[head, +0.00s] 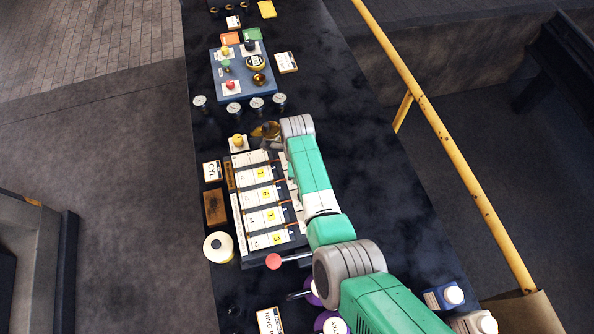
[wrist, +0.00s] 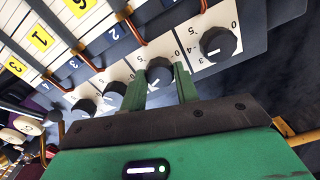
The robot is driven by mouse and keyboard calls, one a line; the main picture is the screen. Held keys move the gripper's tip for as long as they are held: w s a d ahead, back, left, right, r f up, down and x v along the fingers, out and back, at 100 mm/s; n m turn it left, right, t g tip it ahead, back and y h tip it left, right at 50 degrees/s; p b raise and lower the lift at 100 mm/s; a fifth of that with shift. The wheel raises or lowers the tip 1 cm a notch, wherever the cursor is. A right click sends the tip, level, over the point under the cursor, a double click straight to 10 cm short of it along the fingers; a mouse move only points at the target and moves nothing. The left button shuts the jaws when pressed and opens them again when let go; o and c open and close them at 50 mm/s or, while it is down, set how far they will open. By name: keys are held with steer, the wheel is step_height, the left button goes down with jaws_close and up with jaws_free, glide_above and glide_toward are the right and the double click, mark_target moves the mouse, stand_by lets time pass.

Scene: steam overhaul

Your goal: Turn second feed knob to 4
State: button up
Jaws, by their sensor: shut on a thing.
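The feed unit (head: 232,222) stands on the dark bench in the head view, with white strips and yellow number tags. In the wrist view a row of black round knobs on white dial plates runs along its edge. My gripper (wrist: 162,79) has its two green fingers on either side of the second knob (wrist: 159,70), counted from the right end of the row, and is shut on it. Its pointer is hidden or too small to read. The end knob (wrist: 218,42) is to its right, clear of the fingers. In the head view my arm hides the gripper and most knobs.
Another knob (wrist: 113,94) sits close to the left finger, with more beyond it. Copper pipes (wrist: 131,26) curve just above the knobs. A red ball-ended lever (head: 274,261) is at the unit's near end. Several gauges (head: 257,104) stand beyond it.

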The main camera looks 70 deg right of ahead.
steer(key=shift+r+m, duration=0.1)
steer(key=shift+m, duration=2)
steer(key=shift+b, duration=0.3)
steer(key=o, duration=1)
steer(key=shift+c, duration=0.2)
step_height(320, 180, up, 8)
steer(key=shift+f, duration=0.1)
